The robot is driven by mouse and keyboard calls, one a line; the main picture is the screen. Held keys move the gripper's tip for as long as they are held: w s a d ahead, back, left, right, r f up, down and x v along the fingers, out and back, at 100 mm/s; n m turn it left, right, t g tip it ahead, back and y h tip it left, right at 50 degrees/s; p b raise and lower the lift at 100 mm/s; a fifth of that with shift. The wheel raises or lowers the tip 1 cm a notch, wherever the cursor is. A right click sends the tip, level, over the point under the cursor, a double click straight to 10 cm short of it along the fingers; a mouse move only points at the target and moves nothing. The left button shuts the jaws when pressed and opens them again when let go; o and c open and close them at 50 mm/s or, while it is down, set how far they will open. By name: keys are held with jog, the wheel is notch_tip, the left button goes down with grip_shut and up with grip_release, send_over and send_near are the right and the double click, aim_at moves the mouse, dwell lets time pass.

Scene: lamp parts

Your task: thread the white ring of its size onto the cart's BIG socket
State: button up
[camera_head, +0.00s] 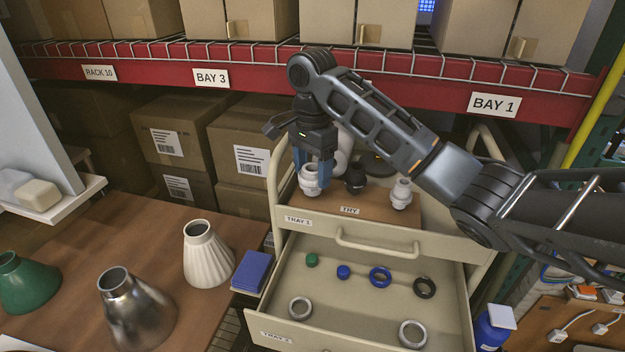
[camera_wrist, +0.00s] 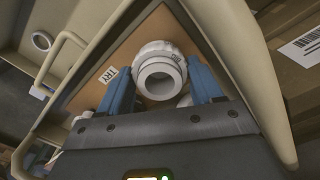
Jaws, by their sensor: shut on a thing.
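My gripper (camera_head: 312,172) points down over the left end of the cart's top, its two blue fingers on either side of a white ring-like collar. In the wrist view the collar (camera_wrist: 158,50) lies between the fingers of my gripper (camera_wrist: 160,70), around or against a white socket (camera_wrist: 160,77) with a round open mouth. The same white socket (camera_head: 310,180) shows in the head view, partly hidden by the fingers. I cannot tell how far down the ring sits. A dark socket (camera_head: 355,180) and a smaller white socket (camera_head: 401,194) stand to the right.
The open drawer (camera_head: 340,243) holds two pale rings (camera_head: 300,308) (camera_head: 413,333), a blue ring (camera_head: 380,277), a black ring (camera_head: 425,287) and small green and blue caps. Lampshades (camera_head: 208,255) stand on the table at left. A red shelf beam (camera_head: 260,70) runs behind my arm.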

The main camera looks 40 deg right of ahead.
jog(key=shift+m, duration=0.7)
jog(key=shift+c, duration=1.4)
jog(key=m, duration=0.5)
jog(key=shift+w, duration=0.1)
jog(key=shift+m, duration=0.5)
jog(key=o, duration=1.1)
jog(key=shift+m, duration=0.3)
jog(key=o, duration=0.5)
jog(key=shift+f, duration=0.1)
jog(key=shift+r, duration=3.95)
